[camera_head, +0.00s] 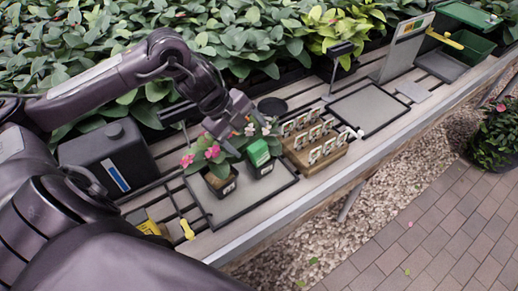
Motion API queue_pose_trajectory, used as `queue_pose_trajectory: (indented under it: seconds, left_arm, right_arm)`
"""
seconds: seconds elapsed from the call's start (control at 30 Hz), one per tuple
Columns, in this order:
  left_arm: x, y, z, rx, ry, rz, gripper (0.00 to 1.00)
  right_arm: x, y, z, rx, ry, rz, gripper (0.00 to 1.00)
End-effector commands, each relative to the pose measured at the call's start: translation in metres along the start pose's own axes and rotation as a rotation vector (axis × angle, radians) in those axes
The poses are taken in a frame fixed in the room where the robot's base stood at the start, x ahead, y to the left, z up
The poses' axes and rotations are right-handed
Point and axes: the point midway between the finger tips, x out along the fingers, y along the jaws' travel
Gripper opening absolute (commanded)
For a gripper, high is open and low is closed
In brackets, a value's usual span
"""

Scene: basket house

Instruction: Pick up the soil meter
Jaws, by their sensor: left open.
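A small green block-shaped head, which looks like the soil meter (258,153), stands at the right-hand small black pot on a grey tray (228,211). Its lower part is hidden among leaves and the pot. My left gripper (247,130) points down just above and behind it, over the plants, with its fingers apart and nothing visible between them. I cannot tell whether a finger touches the leaves. A pink-flowered plant (213,152) in another black pot stands at the left on the same tray. My right gripper is not in view.
A wooden rack of labelled packets (315,148) stands close to the right of the pots. An empty grey tray (367,109) is farther right. The bench's front edge is near.

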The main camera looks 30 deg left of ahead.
Motion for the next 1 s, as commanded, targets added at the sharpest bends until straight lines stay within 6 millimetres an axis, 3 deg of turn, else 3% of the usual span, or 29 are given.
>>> queue_pose_trajectory:
  seconds: [0.17, 0.5, 0.77, 1.0]
  left_arm:
    - [0.013, 0.001, -0.001, 0.0, 0.003, 0.001, 0.8]
    - [0.057, 0.005, 0.001, 0.001, 0.001, -0.002, 0.8]
    - [0.06, 0.005, 0.002, 0.003, -0.001, -0.002, 0.8]
    - [0.059, 0.005, 0.002, 0.003, -0.001, -0.001, 0.48]
  right_arm:
    - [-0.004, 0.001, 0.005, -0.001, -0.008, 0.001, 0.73]
    - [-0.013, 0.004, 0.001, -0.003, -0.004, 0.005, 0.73]
    - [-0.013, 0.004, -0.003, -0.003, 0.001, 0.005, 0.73]
    - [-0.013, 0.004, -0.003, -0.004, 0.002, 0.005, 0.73]
